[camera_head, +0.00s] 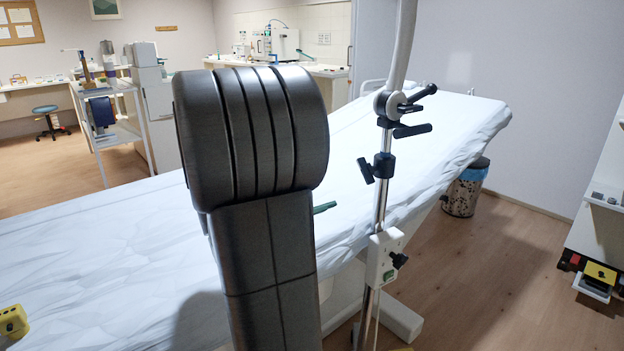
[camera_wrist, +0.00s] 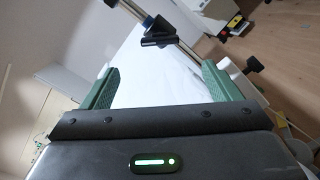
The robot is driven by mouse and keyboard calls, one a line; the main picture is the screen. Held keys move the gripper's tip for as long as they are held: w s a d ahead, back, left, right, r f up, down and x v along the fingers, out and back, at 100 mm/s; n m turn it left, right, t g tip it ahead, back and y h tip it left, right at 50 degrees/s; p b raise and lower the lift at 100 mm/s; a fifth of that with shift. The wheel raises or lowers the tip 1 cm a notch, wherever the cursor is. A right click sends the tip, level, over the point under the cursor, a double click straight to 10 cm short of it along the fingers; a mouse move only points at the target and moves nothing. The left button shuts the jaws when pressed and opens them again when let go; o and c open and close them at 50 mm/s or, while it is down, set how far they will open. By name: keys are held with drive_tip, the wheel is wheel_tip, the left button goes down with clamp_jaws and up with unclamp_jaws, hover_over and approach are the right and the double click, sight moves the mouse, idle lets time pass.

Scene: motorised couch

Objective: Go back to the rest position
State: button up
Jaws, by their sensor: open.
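My gripper (camera_wrist: 160,88) shows in the wrist view with its two green fingers wide apart and nothing between them. Behind the gap lies the white sheet of the couch (camera_wrist: 145,65). In the head view my dark arm stands upright in the middle and hides most of the gripper; only a small green tip shows at its right edge. The couch (camera_head: 90,250) with its white sheet runs from the left front to the back right, its far end raised.
A metal pole (camera_head: 381,200) with black clamps stands close to the right of my arm. A bin (camera_head: 465,190) stands by the couch's far end. A yellow device (camera_head: 13,322) lies at the left front. A white trolley (camera_head: 110,125) stands at the back left.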

sight(362, 169)
drive_tip(key=b+x, duration=0.1)
drive_tip(key=x, duration=1.2)
drive_tip(key=shift+w+d+b, duration=0.2)
drive_tip(key=shift+d+b, duration=0.15)
drive_tip(key=shift+b, duration=0.05)
drive_tip(key=p+v, duration=0.2)
drive_tip(key=v, duration=1.2)
drive_tip(key=b+x, duration=0.2)
drive_tip(key=x, duration=1.1)
drive_tip(key=shift+w+d, duration=0.15)
drive_tip(key=shift+d, duration=0.15)
drive_tip(key=shift+w+d+r+p, duration=0.15)
drive_tip(key=shift+d+r+p, duration=0.1)
drive_tip(key=shift+p, duration=0.25)
drive_tip(key=shift+a+r+n+p, duration=0.15)
drive_tip(key=shift+n+p, duration=0.45)
drive_tip(key=shift+p, duration=0.35)
drive_tip(key=n+p, duration=0.3)
drive_tip(key=p, duration=0.2)
drive_tip(key=n+p, duration=0.4)
drive_tip(key=p, duration=0.4)
drive_tip(key=shift+n, duration=0.4)
drive_tip(key=shift+f+b+v, duration=0.15)
drive_tip(key=shift+v, duration=0.55)
drive_tip(key=shift+f+b+v, duration=0.15)
drive_tip(key=shift+v, duration=0.55)
